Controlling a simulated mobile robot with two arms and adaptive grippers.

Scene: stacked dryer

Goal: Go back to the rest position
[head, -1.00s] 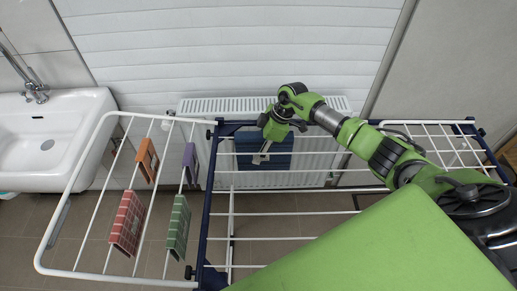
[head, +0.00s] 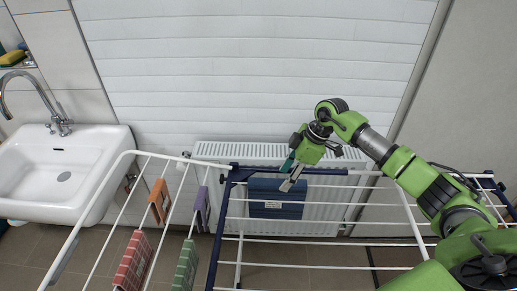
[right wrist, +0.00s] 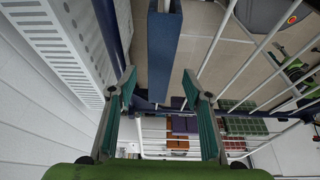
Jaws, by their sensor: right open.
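My right gripper (head: 291,180) is above the drying rack (head: 224,215), near a blue cloth (head: 276,208) hanging over its bars. In the right wrist view its two fingers are spread apart with teal pads, and nothing is held between them. The right wrist view also shows the blue cloth (right wrist: 164,50) ahead of the open fingers (right wrist: 158,92). My right arm reaches in from the right, bent over the rack. My left gripper is not in view.
An orange cloth (head: 158,201), a purple one (head: 202,208), a red one (head: 133,262) and a green one (head: 186,266) hang on the rack's left wing. A radiator (head: 335,208) stands behind the rack. A white sink (head: 65,165) is at the left.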

